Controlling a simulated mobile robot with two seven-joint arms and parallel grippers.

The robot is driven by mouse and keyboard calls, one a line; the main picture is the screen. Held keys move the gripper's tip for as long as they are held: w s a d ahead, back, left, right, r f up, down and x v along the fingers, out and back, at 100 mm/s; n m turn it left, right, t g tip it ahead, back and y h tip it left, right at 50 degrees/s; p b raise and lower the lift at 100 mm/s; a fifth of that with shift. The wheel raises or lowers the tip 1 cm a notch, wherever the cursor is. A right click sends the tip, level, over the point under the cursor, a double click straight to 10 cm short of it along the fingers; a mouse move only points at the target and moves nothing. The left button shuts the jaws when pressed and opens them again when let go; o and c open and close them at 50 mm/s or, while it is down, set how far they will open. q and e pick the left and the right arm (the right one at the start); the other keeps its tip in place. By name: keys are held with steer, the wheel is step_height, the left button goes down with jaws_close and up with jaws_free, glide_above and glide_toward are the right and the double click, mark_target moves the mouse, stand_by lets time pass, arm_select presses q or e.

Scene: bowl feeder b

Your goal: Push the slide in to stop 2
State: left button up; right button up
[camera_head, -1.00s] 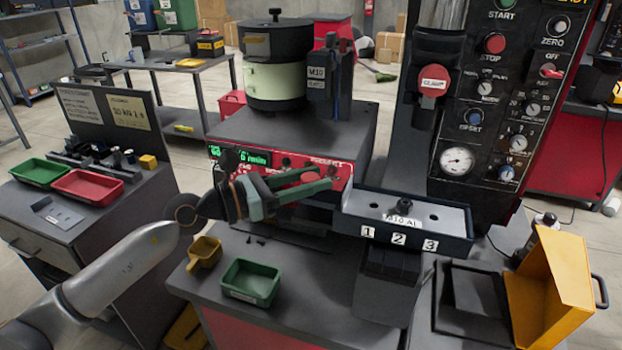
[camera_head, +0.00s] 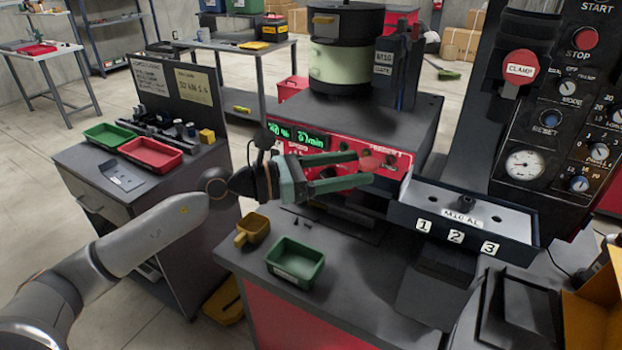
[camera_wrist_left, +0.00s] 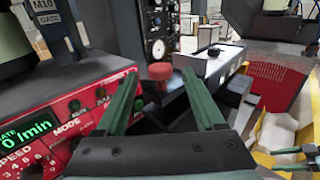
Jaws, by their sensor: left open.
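A dark tray (camera_head: 520,256) with a pale top plate (camera_head: 491,219), marked M10 AL, extends from the feeder's right side. Labels 1 (camera_head: 424,225), 2 (camera_head: 456,237) and 3 (camera_head: 489,248) run along its front. A dark knob (camera_head: 466,203) stands on the plate. My left gripper (camera_head: 364,168) is open in front of the feeder's red panel, left of the tray. In the left wrist view, a red round knob (camera_wrist_left: 160,72) shows between the fingers, with the tray (camera_wrist_left: 218,62) beyond. Whether the fingers touch the knob, or whether it belongs to the slide, I cannot tell.
The feeder bowl (camera_head: 343,62) stands on the machine behind the gripper. A green bin (camera_head: 296,262) and a yellow scoop (camera_head: 252,229) lie on the bench in front. A control column (camera_head: 545,120) rises behind the tray. A yellow box (camera_head: 590,310) is at the lower right.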

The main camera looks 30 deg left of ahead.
arm_select(q)
steer(key=b+v, duration=0.4)
steer(key=v, duration=0.4)
steer(key=shift+s+a, duration=0.2)
steer(key=shift+s, duration=0.1)
arm_select(e)
steer(key=f, duration=0.4)
steer(key=shift+w+a, duration=0.35)
steer(key=shift+a, duration=0.05)
steer(key=shift+s+f, duration=0.1)
